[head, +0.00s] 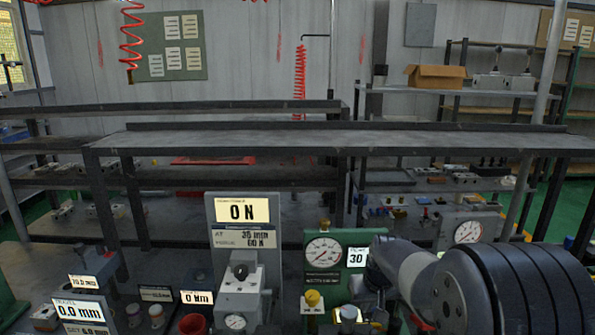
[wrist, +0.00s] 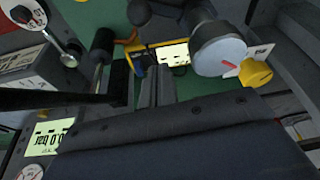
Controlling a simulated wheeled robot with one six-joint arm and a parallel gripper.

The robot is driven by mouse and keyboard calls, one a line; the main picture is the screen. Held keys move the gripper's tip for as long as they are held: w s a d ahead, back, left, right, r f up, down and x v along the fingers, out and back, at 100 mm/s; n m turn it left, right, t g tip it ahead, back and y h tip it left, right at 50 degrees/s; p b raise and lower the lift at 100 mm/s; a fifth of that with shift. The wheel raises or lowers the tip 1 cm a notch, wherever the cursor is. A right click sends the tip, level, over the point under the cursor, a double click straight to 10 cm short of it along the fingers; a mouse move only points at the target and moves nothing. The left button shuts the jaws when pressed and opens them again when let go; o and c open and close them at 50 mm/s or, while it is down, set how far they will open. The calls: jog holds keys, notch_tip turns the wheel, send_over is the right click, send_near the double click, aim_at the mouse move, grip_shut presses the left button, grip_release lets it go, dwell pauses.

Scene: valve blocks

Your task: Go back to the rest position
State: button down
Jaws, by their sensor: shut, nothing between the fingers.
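My arm reaches in from the lower right of the head view, over the front of the bench. The end of the arm points down towards the green gauge panel (head: 345,238), and the fingers are hard to make out there. In the wrist view my gripper (wrist: 155,82) shows as two narrow grey fingers side by side, shut with nothing between them. Beyond the fingers are a green surface, a lit display (wrist: 172,53), a grey round part with a red mark (wrist: 220,52) and a yellow knob (wrist: 255,73). I cannot tell whether the fingers touch anything.
A grey test stand reading "0 N" (head: 242,211) stands left of my arm. A red cup (head: 193,324) and a "0.0 mm" display (head: 83,309) are at the front left. Another gauge (head: 467,232) stands behind my arm. Dark shelves (head: 330,141) cross behind the bench.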

jog(key=shift+n, duration=0.7)
jog(key=w, duration=0.4)
jog(key=shift+w+a+r, duration=0.15)
jog(key=shift+w+a, duration=0.05)
jog(key=shift+a, duration=0.15)
jog(key=s+v, duration=0.2)
jog(key=v, duration=0.8)
jog(key=shift+s+a+b, duration=0.2)
jog(key=shift+a+b, duration=0.05)
jog(key=shift+b, duration=0.1)
